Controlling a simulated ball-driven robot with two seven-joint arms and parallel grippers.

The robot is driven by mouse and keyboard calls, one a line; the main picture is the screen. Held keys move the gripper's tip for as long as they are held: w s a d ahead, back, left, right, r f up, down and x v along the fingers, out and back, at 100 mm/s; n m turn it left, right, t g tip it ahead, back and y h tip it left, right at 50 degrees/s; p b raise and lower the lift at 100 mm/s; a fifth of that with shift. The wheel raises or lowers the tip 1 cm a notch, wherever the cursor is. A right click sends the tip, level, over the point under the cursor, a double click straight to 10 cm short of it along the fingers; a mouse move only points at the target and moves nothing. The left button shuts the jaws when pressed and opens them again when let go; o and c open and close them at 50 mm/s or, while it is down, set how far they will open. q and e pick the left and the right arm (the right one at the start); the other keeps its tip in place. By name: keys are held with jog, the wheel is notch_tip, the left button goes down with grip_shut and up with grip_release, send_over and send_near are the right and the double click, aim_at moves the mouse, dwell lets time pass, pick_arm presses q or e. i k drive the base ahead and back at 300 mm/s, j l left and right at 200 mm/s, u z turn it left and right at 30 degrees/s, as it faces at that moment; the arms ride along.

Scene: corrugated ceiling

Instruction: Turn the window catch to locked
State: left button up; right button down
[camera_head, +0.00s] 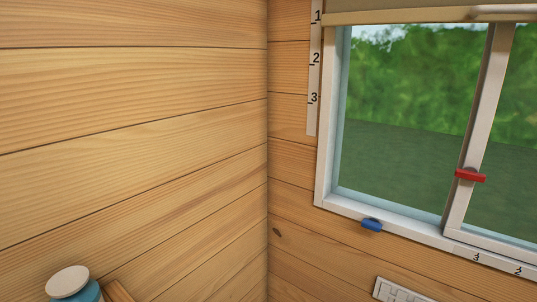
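The window (327,130) has a white frame and stands in the wooden wall at the right. A red handle (470,176) lies roughly level across the upright bar (485,120) between the panes. A small blue handle (372,225) sits on the bottom of the frame, left of that bar. Either could be a catch; I see no mark that says which position is locked. Neither of my grippers is in view, and nothing touches either handle.
A numbered strip (314,75) runs down left of the window, and more numbers mark the lower frame. A rolled blind (420,14) hangs across the top. A white panel (400,291) is on the wall below. A teal jar with a pale lid (68,281) stands lower left.

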aim_at(469, 173)
jog(key=z, duration=1.55)
